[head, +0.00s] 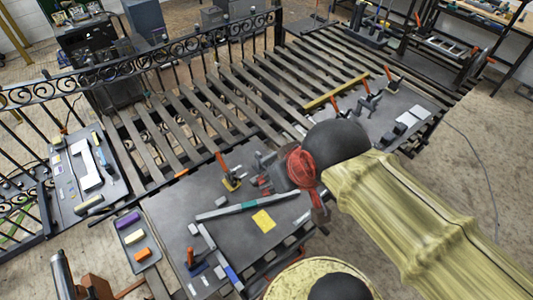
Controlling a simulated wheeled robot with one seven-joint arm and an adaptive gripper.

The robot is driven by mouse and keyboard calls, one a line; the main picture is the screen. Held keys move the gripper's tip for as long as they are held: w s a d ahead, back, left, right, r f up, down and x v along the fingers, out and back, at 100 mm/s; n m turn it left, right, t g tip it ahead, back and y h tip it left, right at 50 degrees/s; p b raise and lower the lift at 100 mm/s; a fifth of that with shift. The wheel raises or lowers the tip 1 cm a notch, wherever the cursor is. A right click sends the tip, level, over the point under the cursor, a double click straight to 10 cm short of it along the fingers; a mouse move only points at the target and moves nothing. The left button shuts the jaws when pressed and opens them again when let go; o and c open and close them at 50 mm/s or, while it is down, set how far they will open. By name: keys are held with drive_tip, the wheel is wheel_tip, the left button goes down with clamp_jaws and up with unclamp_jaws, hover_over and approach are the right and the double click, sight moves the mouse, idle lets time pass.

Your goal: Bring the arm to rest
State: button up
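My arm, in a pale yellow sleeve, reaches from the lower right toward the middle of the head view. It ends at a dark rounded joint with a bundle of red cable beside it, over the right part of the near dark plate (175,212). My gripper cannot be made out clearly there, as the arm's end and the clutter behind it overlap. Whether it is open, shut or holding something does not show. A black scroll gate (130,57) stands along the back and left of the slatted table (215,100).
A steel bar with a green band (246,207) and a yellow card (263,221) lie on the near plate. A clamp (229,172) stands behind them. Trays hold parts at left (118,165) and coloured blocks (155,252). Bare floor (490,160) shows at right.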

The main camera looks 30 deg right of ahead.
wheel_tip(320, 180, down, 16)
drive_tip(key=b, duration=1.5)
drive_tip(key=shift+r+b, duration=0.2)
drive_tip(key=shift+b, duration=0.1)
drive_tip(key=shift+f+b, duration=0.4)
drive_tip(key=shift+c, duration=1.1)
drive_tip(key=shift+r, duration=0.1)
drive_tip(key=shift+c, duration=0.8)
drive_tip(key=n+g+b, duration=0.2)
drive_tip(key=n+g, duration=0.4)
drive_tip(key=n, duration=0.5)
hover_over(223, 211)
drive_tip(key=s, duration=0.3)
drive_tip(key=f, duration=2.4)
drive_tip(key=shift+s+d+f, duration=0.15)
drive_tip(key=shift+d+f, duration=0.2)
drive_tip(key=shift+d, duration=0.05)
drive_tip(key=w+n, duration=0.1)
drive_tip(key=w+r+n, duration=0.1)
drive_tip(key=w+n, duration=0.1)
drive_tip(key=shift+w+a+r, duration=0.1)
drive_tip(key=shift+a+r, duration=0.05)
drive_tip(key=shift+a, duration=0.15)
drive_tip(key=shift+n, duration=0.9)
drive_tip(key=shift+f, duration=0.35)
wheel_tip(223, 211, down, 7)
drive_tip(key=b, duration=0.2)
drive_tip(key=shift+w+a+b, duration=0.15)
drive_tip(key=shift+b, duration=0.2)
